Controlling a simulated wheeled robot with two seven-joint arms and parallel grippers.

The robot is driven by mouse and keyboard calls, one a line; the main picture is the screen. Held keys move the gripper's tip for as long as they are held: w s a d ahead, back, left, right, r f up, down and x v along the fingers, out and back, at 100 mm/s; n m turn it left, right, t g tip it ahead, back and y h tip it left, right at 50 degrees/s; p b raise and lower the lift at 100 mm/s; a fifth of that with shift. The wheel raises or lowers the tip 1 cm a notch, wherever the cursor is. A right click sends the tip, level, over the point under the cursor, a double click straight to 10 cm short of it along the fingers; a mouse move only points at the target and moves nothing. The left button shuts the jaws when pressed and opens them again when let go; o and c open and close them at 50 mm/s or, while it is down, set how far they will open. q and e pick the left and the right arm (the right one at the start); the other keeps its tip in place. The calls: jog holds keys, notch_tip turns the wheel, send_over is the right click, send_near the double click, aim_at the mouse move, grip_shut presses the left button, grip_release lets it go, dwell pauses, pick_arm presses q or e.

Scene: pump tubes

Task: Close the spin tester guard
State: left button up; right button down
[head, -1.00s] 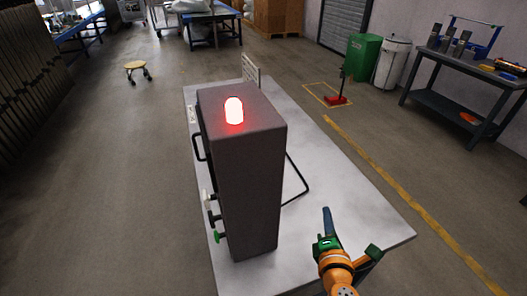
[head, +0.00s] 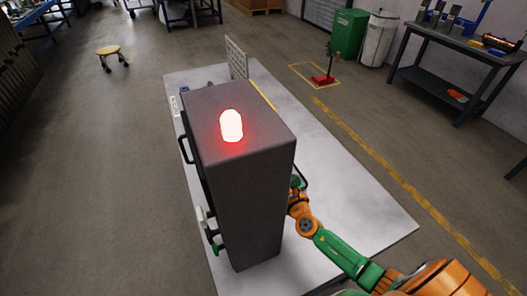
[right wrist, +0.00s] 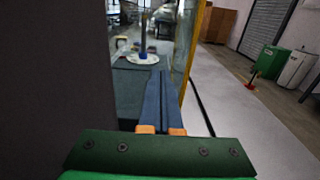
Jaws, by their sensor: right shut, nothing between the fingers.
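The spin tester is a tall dark grey cabinet (head: 250,190) with a lit red lamp (head: 232,126) on top, standing on a pale table. The guard appears in the right wrist view as a clear panel with a yellow edge (right wrist: 192,40); a thin yellow edge (head: 263,95) also shows beyond the cabinet in the head view. Inside is a pale round plate with a dark post (right wrist: 142,55). My right gripper (right wrist: 164,75) is shut and empty, its fingers pointing into the space between cabinet wall and guard edge. In the head view the cabinet partly hides it.
The table (head: 365,205) is bare to the right. A perforated plate (head: 237,58) stands behind. A workbench (head: 455,60) and green bin (head: 348,33) are farther off.

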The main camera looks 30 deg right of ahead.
jog(key=shift+w+d+b, duration=0.15)
jog(key=shift+w+b, duration=0.15)
jog(key=shift+w, duration=1.8)
jog(key=w+b, duration=1.2)
jog(key=w, duration=0.2)
jog(key=shift+d, duration=0.4)
